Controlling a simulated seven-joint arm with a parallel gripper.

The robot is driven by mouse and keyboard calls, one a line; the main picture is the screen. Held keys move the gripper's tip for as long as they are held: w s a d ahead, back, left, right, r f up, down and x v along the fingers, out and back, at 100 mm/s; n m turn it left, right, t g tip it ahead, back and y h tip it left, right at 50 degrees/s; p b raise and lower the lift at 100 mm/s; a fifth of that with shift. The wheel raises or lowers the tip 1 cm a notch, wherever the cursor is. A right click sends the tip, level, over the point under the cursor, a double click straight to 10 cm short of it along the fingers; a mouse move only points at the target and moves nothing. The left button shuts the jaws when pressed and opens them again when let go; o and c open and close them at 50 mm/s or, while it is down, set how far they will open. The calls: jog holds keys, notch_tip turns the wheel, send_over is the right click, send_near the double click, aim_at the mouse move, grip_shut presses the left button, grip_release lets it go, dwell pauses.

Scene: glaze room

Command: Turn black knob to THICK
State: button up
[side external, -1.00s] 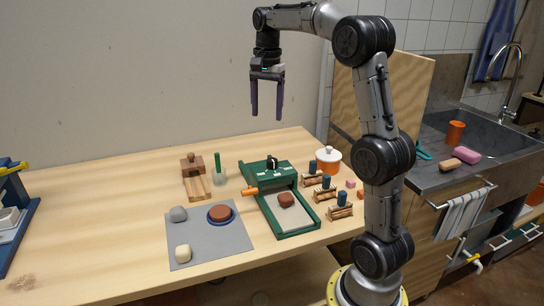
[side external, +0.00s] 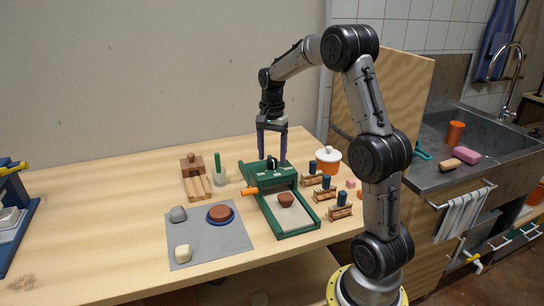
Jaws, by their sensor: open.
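The black knob (side external: 272,163) sits on top of the green slab roller (side external: 248,177), near its back end. Its pointer direction and any THICK label are too small to read. My gripper (side external: 272,158) points straight down, open, with its two fingers at the knob, one on each side in this view. I cannot tell whether the fingers touch the knob. A brown clay lump (side external: 286,199) lies on the roller's pale bed, and an orange handle (side external: 251,191) sticks out at its left.

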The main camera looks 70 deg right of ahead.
jog(key=shift+f, duration=0.45)
grip_shut()
jog(key=shift+n, duration=0.4)
jog(key=n, duration=1)
jog(key=shift+r+n, duration=0.1)
jog(key=shift+n, duration=0.3)
dwell(0.4)
